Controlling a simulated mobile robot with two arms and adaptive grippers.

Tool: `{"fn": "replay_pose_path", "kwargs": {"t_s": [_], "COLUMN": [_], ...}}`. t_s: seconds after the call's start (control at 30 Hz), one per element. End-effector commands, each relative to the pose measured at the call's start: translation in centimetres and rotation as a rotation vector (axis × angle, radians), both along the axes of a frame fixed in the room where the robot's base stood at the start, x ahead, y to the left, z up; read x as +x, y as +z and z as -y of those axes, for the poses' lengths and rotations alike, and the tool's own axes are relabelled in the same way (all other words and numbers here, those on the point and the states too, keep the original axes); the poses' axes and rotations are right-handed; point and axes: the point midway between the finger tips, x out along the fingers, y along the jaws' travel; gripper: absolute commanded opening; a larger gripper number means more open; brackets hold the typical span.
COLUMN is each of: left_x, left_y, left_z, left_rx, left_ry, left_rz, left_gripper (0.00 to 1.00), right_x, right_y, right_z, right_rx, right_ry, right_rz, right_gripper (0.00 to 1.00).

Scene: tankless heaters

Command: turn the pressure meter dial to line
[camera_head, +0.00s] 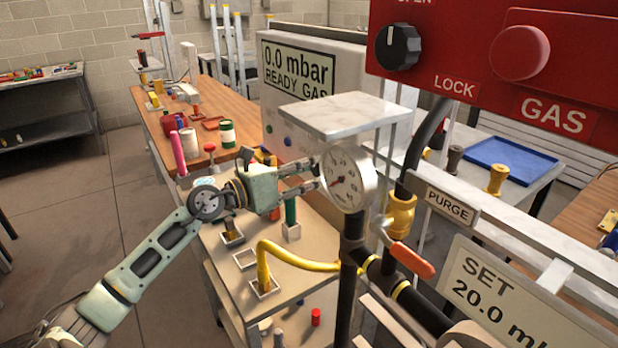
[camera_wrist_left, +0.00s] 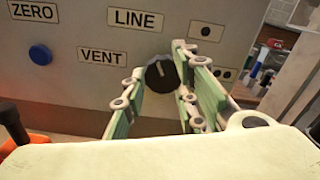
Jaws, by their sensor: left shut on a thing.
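The pressure meter (camera_head: 300,68) is a grey box with a display reading "0.0 mbar READY GAS". In the left wrist view its dial (camera_wrist_left: 160,72) is a round black knob with a white mark, which points roughly up, leaning slightly left. The LINE label (camera_wrist_left: 135,19) is up and left of the dial, and the VENT label (camera_wrist_left: 103,56) is to its left. My left gripper (camera_head: 318,172) reaches in from the left, beside the round gauge. Its fingers are shut on the dial, one on each side.
The round white gauge (camera_head: 348,179) on its black pipe stands close to my left fingertips, under a pale shelf (camera_head: 343,114). A yellow hose (camera_head: 300,260) and an orange-handled valve (camera_head: 411,260) are below. A red gas panel (camera_head: 500,60) fills the upper right.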

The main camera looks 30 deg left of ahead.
Motion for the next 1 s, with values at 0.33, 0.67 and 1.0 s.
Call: {"fn": "replay_pose_path", "kwargs": {"t_s": [0.33, 0.67, 1.0], "left_x": [0.08, 0.09, 0.07], "left_y": [-0.30, -0.11, -0.02], "left_z": [-0.32, -0.38, -0.28], "left_rx": [0.094, 0.101, 0.099], "left_ry": [0.005, 0.007, 0.005], "left_rz": [0.032, 0.036, 0.038], "left_gripper": [0.01, 0.01, 0.39], "right_x": [-0.04, -0.06, -0.08], "right_y": [-1.10, -1.10, -1.10], "right_z": [-0.01, 0.01, 0.37], "right_rx": [0.000, 0.000, -0.005], "right_ry": [0.001, 0.001, 0.003], "right_rz": [0.000, -0.001, -0.001], "right_gripper": [0.00, 0.00, 0.00]}}
